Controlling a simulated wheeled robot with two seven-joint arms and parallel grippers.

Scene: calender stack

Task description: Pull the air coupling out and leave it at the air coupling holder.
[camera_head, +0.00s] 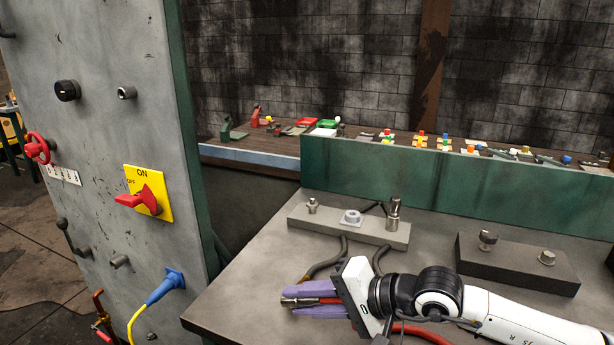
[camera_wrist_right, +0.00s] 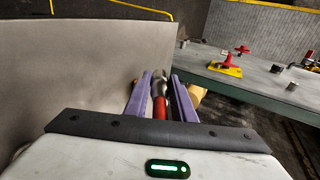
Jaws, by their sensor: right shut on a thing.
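My right gripper (camera_head: 318,303) is shut on the air coupling (camera_head: 290,302), a metal fitting on a red hose, above the grey bench top. A light grey block (camera_head: 350,229) with metal fittings stands on the bench behind the gripper. A dark block (camera_head: 518,265) with two metal studs stands to the right. I cannot tell which is the coupling holder. My left gripper is not in view.
A grey cabinet (camera_head: 95,120) with a red switch on a yellow plate (camera_head: 149,194) and a blue plug (camera_head: 165,286) stands at the left. A green panel (camera_head: 450,195) runs behind the bench. Dark hoses lie near the light block. The bench's left front is clear.

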